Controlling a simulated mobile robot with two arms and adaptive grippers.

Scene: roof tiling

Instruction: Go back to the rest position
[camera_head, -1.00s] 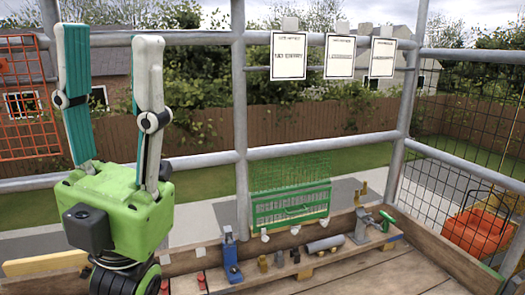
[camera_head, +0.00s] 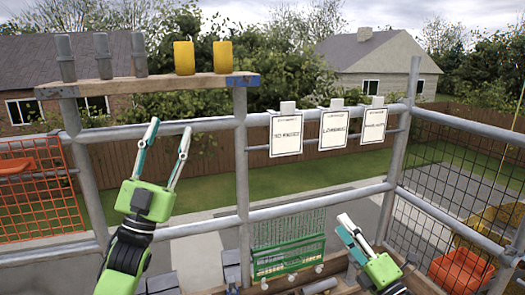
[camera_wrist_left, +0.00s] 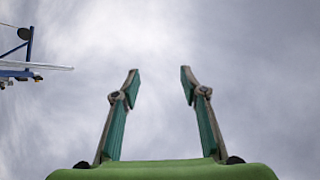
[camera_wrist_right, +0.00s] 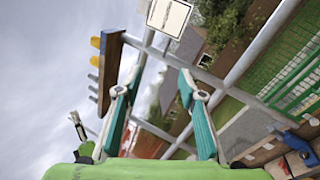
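My left gripper (camera_head: 168,137) points up in front of the scaffold rail at the left of the head view. Its green-lined fingers are apart with nothing between them. In the left wrist view, the left gripper (camera_wrist_left: 160,78) has only cloudy sky between its fingers. My right gripper (camera_head: 345,228) is low at the right of the head view, in front of the lower rail and right of the green basket. In the right wrist view, the right gripper (camera_wrist_right: 161,80) has its fingers apart and empty, with rails behind. Neither gripper visibly touches anything.
A wooden shelf (camera_head: 150,84) on the top rail holds grey cylinders and yellow pieces. Three paper signs (camera_head: 334,128) hang on the rail. A green basket (camera_head: 288,259) stands low at the centre. An orange container (camera_head: 460,271) sits behind the mesh at the right.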

